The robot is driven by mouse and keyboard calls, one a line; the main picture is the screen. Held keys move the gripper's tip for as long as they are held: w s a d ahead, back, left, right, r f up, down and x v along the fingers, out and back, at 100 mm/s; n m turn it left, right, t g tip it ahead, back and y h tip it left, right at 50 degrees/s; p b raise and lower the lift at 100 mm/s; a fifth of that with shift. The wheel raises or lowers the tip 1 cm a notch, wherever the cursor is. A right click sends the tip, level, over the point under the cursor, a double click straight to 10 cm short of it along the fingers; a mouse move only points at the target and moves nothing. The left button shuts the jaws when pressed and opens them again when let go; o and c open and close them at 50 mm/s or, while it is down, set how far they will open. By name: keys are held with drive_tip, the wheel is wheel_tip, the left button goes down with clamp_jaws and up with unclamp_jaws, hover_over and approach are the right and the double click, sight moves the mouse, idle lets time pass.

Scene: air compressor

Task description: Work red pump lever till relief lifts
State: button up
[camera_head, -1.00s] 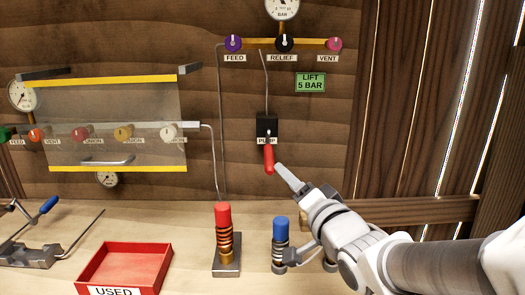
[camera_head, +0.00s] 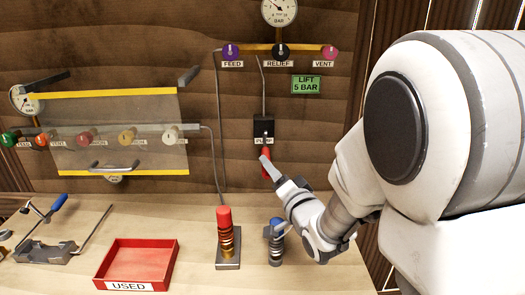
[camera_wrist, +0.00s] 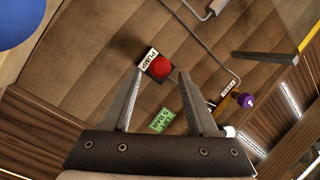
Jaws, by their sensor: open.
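The red pump lever (camera_head: 265,160) hangs down from a black block (camera_head: 264,131) marked PUMP on the wooden wall. In the wrist view its round red end (camera_wrist: 160,67) shows near the label, in the gap between the fingertips. My gripper (camera_head: 267,163) is at the lever in the head view, its finger overlapping the lever's lower part. In the wrist view my gripper (camera_wrist: 162,76) is open with one finger on each side of the red end. I cannot tell whether a finger touches it. The black RELIEF knob (camera_head: 281,51) sits above, under a gauge (camera_head: 280,11).
A green LIFT 5 BAR sign (camera_head: 306,84) is on the wall. FEED (camera_head: 231,51) and VENT (camera_head: 330,53) knobs flank RELIEF. A red-topped cartridge (camera_head: 225,240), a blue-topped one (camera_head: 275,240) and a red USED tray (camera_head: 137,266) stand on the bench. A clear panel covers knobs at left.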

sight(266, 154)
drive_tip(key=shift+x, duration=2.1)
drive_tip(key=shift+f, duration=0.1)
clamp_jaws()
